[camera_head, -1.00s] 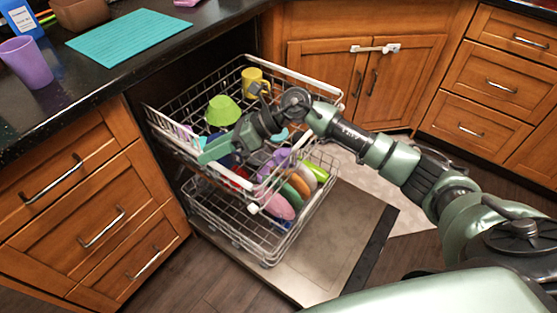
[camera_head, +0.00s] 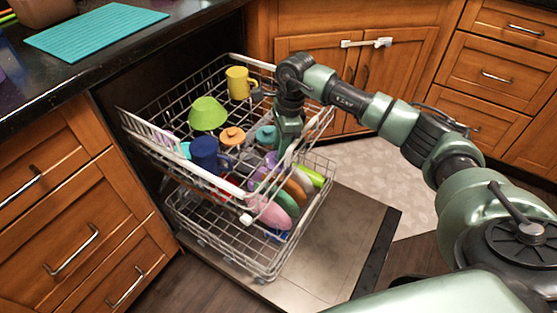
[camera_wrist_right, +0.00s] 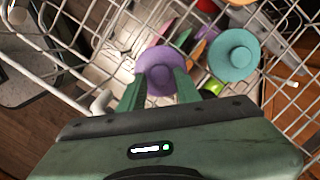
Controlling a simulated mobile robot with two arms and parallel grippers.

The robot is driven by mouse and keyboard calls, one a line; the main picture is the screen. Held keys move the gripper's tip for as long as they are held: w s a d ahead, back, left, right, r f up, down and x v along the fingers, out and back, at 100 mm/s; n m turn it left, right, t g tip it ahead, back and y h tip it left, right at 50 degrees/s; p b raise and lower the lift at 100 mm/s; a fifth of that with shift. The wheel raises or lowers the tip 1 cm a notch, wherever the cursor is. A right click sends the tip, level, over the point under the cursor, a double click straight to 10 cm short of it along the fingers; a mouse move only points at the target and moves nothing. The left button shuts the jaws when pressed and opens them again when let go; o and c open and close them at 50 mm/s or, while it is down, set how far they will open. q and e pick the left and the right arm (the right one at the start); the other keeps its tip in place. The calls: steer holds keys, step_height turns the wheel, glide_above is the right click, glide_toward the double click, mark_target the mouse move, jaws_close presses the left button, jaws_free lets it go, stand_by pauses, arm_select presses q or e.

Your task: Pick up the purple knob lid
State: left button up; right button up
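The purple knob lid (camera_wrist_right: 159,70) lies in the upper dishwasher rack, its round knob facing the right wrist camera. My right gripper (camera_wrist_right: 160,83) is open, with its two green fingers spread to either side of the lid's near part. I cannot tell whether the fingers touch the lid. In the head view my right gripper (camera_head: 284,146) points down into the front right part of the upper rack (camera_head: 186,72). A purple shape beside it there is partly hidden by the rack wires. My left gripper is not in view.
A teal knob lid (camera_wrist_right: 232,55) sits close to the right of the purple one. An orange lid (camera_head: 232,136), blue mug (camera_head: 205,154), green bowl (camera_head: 207,114) and yellow mug (camera_head: 238,83) share the rack. The lower rack (camera_head: 215,233) holds coloured plates.

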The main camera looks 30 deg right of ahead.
step_height(320, 180, down, 2)
steer(key=shift+a, duration=0.1)
steer(key=shift+r, duration=0.1)
jaws_close()
